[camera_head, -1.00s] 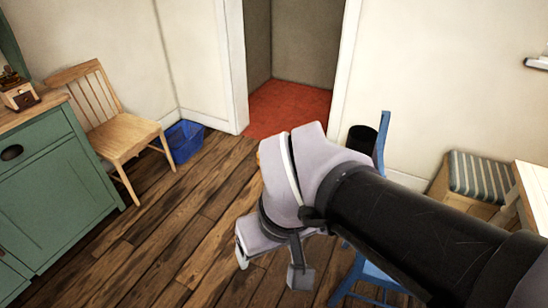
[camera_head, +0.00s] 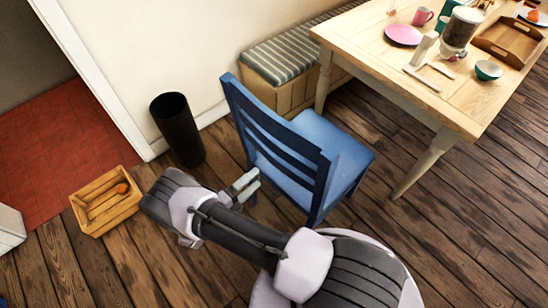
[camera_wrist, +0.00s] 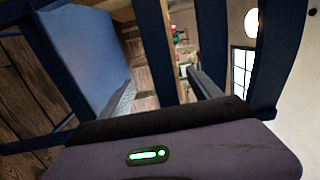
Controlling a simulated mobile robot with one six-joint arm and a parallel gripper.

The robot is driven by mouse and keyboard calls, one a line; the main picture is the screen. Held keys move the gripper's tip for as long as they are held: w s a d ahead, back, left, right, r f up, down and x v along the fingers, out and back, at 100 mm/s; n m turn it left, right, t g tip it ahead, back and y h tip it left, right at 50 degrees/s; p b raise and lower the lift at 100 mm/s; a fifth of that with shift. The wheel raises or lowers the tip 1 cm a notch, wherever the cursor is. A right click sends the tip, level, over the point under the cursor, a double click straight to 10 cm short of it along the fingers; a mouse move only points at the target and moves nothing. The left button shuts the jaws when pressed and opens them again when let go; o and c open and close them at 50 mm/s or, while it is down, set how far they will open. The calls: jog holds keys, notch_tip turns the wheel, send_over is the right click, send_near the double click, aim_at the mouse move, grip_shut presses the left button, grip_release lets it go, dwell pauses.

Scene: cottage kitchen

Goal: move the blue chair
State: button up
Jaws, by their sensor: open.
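The blue chair (camera_head: 288,150) stands upright on the wooden floor, its slatted back toward my arm and its seat (camera_head: 335,145) toward the table. My gripper (camera_head: 250,184) is open, right beside the lower part of the chair's back at its left side. In the wrist view, the blue chair's back slats (camera_wrist: 157,50) rise close in front of the gripper and its seat (camera_wrist: 85,55) shows at the left. Whether the fingers touch the chair or stand around part of it, I cannot tell.
A wooden table (camera_head: 390,40) with dishes and a tray stands behind the chair at upper right. A cushioned bench (camera_head: 285,60) lines the wall. A black bin (camera_head: 177,130) and a wooden crate (camera_head: 105,200) stand left. The floor at lower right is clear.

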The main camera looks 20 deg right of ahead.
aim_at(275, 163)
jog(key=b+x, duration=0.1)
jog(key=x, duration=1)
jog(key=shift+d, duration=0.35)
grip_shut()
